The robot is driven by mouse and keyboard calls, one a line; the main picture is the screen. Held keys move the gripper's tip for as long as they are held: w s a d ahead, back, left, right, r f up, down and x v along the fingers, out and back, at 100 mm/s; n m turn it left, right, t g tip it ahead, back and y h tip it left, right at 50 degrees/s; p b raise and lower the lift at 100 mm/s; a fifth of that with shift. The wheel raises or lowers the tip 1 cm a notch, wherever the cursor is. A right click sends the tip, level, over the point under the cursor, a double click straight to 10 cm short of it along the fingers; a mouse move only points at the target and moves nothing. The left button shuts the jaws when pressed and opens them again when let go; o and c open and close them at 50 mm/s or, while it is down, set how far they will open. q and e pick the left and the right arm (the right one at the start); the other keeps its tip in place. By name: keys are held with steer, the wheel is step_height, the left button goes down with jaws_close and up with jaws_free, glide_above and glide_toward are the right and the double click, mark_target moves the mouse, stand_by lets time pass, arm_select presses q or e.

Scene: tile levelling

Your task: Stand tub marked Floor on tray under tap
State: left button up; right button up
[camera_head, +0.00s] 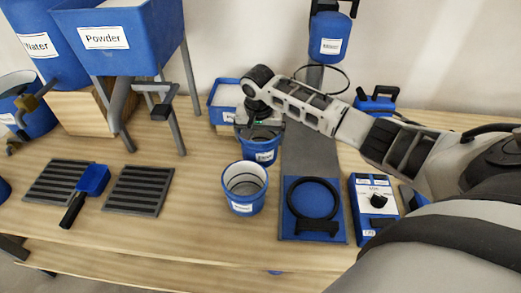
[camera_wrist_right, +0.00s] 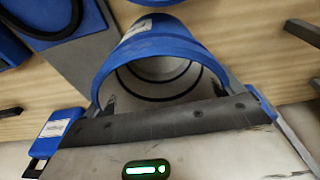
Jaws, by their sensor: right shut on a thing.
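A blue tub with a white label (camera_head: 259,154) stands at the back of the table, and my right gripper (camera_head: 262,124) is shut on its rim. In the right wrist view the same tub (camera_wrist_right: 150,45) opens toward the camera, between the fingers of the gripper (camera_wrist_right: 163,98). A second blue labelled tub (camera_head: 243,205) stands in front, apart from the gripper. Both labels are too small to read. Two dark slotted trays lie at left: the left tray (camera_head: 50,180) and the right tray (camera_head: 140,189). Taps show by the Water tank (camera_head: 35,98) and the Powder hopper (camera_head: 158,98).
A blue scoop (camera_head: 92,180) lies across the left tray's right side. Hopper legs (camera_head: 170,118) stand behind the right tray. A mixer stand with a ring base (camera_head: 290,235) and a control box (camera_head: 376,202) are at right. A blue bin (camera_head: 222,105) is behind the held tub.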

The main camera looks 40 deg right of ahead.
steer(key=shift+f+b, duration=0.45)
steer(key=shift+f, duration=2.25)
steer(key=shift+f, duration=0.15)
steer(key=o, duration=0.7)
